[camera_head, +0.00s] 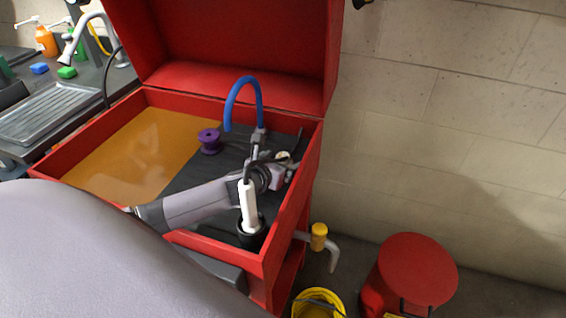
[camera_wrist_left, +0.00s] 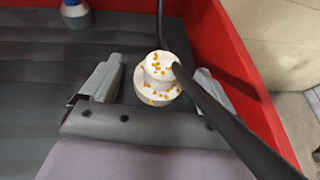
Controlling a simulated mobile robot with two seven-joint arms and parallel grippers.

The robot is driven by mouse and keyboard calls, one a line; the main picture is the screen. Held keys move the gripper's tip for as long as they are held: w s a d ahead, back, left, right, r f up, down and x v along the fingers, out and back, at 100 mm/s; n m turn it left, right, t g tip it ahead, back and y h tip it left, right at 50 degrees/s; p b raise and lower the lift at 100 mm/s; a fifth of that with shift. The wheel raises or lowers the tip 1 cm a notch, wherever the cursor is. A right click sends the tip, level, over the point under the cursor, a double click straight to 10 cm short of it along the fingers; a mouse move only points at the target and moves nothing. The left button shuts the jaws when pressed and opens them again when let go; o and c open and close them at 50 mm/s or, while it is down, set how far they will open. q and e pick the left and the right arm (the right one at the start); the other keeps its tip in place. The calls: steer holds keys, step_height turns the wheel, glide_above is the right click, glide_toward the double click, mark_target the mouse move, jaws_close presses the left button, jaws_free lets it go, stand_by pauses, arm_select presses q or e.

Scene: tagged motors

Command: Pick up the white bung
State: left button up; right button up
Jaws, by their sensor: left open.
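The white bung (camera_wrist_left: 158,72) is a stepped round piece with orange specks, seen in the left wrist view. It sits between the two spread fingers of my left gripper (camera_wrist_left: 158,82), and I cannot tell whether either finger touches it. A dark cable or rod crosses in front of its right side. In the head view my left gripper (camera_head: 278,172) reaches over the dark floor of the red bin, close to its right wall. A small pale round piece (camera_head: 283,157) shows by the fingers and seems to be the bung, partly hidden. My right gripper is not in view.
The red bin (camera_head: 290,234) has high walls and a raised lid (camera_head: 236,88). A blue hose (camera_head: 243,84) arches behind the gripper. A purple spool (camera_head: 209,141) stands to the left. A white-handled tool (camera_head: 250,205) stands in a black cup near the front right corner.

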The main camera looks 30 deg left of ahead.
arm_select(q)
steer(key=c, duration=1.4)
steer(key=shift+c, duration=0.2)
steer(key=shift+r, duration=0.1)
